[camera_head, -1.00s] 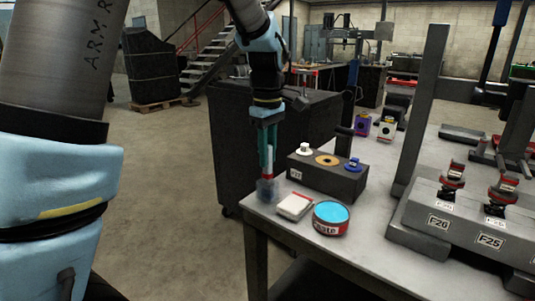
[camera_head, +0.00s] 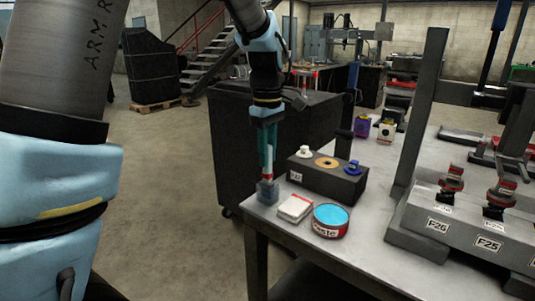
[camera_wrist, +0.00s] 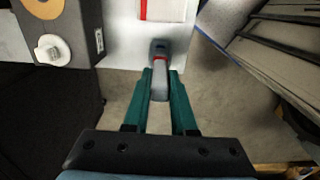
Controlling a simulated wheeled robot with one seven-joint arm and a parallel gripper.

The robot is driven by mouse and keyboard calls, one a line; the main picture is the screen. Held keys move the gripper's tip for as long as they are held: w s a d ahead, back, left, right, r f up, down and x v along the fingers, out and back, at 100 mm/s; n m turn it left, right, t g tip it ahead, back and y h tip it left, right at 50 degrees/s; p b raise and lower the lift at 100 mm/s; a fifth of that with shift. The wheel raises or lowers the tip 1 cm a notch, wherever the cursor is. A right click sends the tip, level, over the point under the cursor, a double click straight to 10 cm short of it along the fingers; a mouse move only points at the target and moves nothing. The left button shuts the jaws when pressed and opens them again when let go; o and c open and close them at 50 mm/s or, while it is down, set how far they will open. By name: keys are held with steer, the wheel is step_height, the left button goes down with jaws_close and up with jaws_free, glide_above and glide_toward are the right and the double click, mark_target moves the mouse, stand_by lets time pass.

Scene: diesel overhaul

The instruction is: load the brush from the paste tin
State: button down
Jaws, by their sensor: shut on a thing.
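My gripper (camera_head: 268,170) points straight down at the near left corner of the table. Its teal fingers are shut on the brush (camera_wrist: 159,82), whose grey handle with a red band shows between the fingertips in the wrist view (camera_wrist: 159,75). The brush is upright and its lower end is hidden in a small dark grey holder (camera_head: 268,191) on the table. The bristles cannot be seen. The paste tin (camera_head: 331,220), round and red with a white label and bright blue top, stands open to the right. It is out of the wrist view.
A white pad with red edging (camera_head: 295,207) lies between holder and tin. A dark block (camera_head: 328,178) with several round parts stands behind them. A grey fixture (camera_head: 450,220) is at right. The table edge is close to the holder.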

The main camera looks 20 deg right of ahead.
steer(key=shift+r+p, duration=2.5)
steer(key=shift+r, duration=0.4)
